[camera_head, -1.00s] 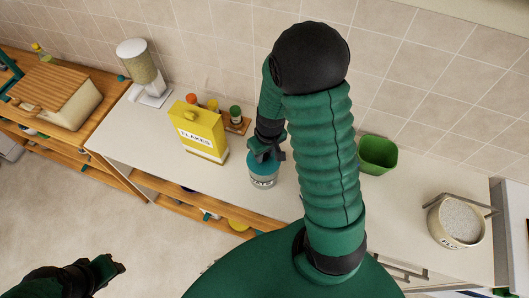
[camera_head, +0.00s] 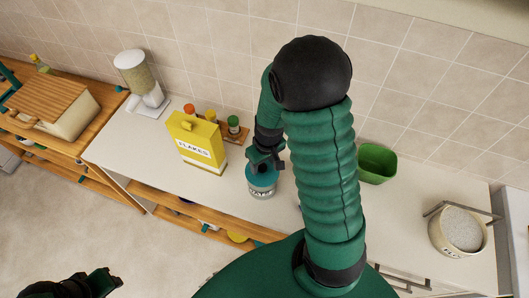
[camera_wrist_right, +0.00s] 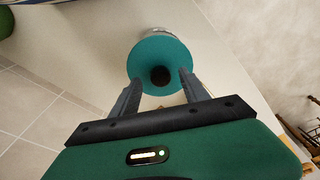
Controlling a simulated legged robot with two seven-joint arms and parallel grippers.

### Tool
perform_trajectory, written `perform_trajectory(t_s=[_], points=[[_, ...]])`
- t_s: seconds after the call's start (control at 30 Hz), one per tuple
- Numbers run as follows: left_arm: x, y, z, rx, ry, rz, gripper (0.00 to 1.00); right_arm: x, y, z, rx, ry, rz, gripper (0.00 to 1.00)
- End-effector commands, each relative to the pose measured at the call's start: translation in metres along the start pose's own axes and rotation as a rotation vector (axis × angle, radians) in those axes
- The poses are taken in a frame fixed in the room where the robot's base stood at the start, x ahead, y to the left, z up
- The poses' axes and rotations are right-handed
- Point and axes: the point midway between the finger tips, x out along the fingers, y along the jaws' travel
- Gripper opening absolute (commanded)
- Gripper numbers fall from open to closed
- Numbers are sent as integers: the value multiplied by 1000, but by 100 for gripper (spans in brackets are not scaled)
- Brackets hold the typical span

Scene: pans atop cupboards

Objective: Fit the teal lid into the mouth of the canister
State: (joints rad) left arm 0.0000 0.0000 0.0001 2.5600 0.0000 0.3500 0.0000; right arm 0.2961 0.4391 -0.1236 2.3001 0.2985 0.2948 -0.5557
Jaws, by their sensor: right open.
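The canister (camera_head: 262,193), pale with dark lettering, stands upright on the white counter near its front edge. The teal lid (camera_head: 266,178) is on top of it; I cannot tell how deep it sits. In the right wrist view the lid (camera_wrist_right: 160,52) is a teal disc with a dark round centre, and a bit of the canister shows behind it. My right gripper (camera_head: 262,163) is open just above the lid, its fingers on either side of the dark centre. My left gripper (camera_head: 112,284) is low at the left, away from the counter; its jaws are unclear.
A yellow flakes box (camera_head: 197,145) and a wooden rack of small jars (camera_head: 236,134) stand left of the canister. A dispenser (camera_head: 140,80) is farther left. A green bin (camera_head: 378,163) and a cream tub (camera_head: 457,232) stand to the right. Bare counter lies between them.

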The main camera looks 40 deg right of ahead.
Motion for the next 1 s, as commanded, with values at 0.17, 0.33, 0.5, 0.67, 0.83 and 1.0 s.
perform_trajectory(t_s=[0.17, 0.33, 0.5, 0.67, 0.83, 1.0], points=[[-1, 0, 0, 0, 0, 0, 35, -49, 0, -2, -3, 9, 1, 53], [0, 0, 0, 0, 0, 0, 35, -99, 0, -2, -2, 9, 0, 53], [2, 0, 0, 0, 0, 0, 35, -136, 0, -2, -1, 5, 0, 53], [2, 0, 1, 0, 0, 0, 35, -152, 0, -2, -1, 0, 0, 53], [2, 0, 0, 0, 0, 0, 35, -153, 0, -1, -1, -2, 0, 53], [2, 0, 0, 0, 0, 0, 35, -153, 0, -1, -1, -1, 0, 53]])
